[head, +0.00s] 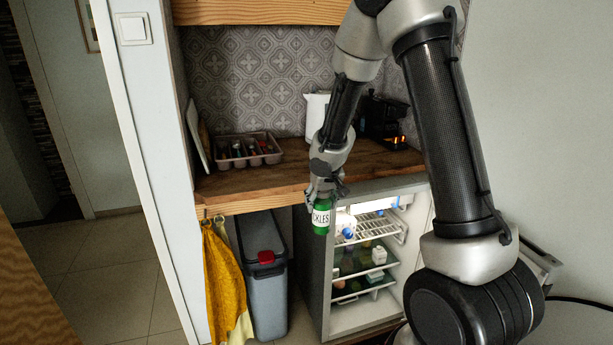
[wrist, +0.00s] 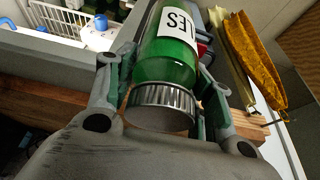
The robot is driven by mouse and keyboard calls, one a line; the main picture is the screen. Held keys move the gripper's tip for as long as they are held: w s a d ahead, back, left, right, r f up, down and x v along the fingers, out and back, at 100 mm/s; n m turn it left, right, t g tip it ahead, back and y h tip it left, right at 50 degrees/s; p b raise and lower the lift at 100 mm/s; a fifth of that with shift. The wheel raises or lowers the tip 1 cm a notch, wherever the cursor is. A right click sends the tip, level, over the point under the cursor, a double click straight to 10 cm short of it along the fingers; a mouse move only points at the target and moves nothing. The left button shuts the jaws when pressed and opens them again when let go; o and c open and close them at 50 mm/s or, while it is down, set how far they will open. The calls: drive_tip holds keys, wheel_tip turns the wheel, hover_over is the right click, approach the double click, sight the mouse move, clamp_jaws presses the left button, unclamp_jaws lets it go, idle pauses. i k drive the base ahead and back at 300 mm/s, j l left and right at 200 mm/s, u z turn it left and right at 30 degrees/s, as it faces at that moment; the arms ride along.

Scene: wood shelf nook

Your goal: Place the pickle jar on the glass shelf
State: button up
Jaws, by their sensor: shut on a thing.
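The pickle jar (head: 321,218) is green glass with a white label, part of whose lettering shows. It hangs upright in the air in front of the counter edge, near the top left of the open fridge. In the wrist view the jar (wrist: 172,62) has its ribbed silver lid towards my palm. My gripper (head: 323,188) is shut on the jar from above, with a finger on each side at the lid end. The fridge holds a white wire rack (head: 378,232) above dark glass-like shelves (head: 362,265). The jar and arm hide part of the fridge top.
The wooden counter (head: 240,185) bears a cutlery tray (head: 228,162), a white jug (head: 315,112) and a dark appliance (head: 383,118). Small items crowd the fridge shelves. A grey bin (head: 268,300) and yellow cloth (head: 222,285) are left of the fridge.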

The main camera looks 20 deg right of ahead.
sight(351, 268)
drive_tip(key=j+z, duration=0.95)
drive_tip(key=k+l, duration=0.05)
drive_tip(key=l, duration=0.05)
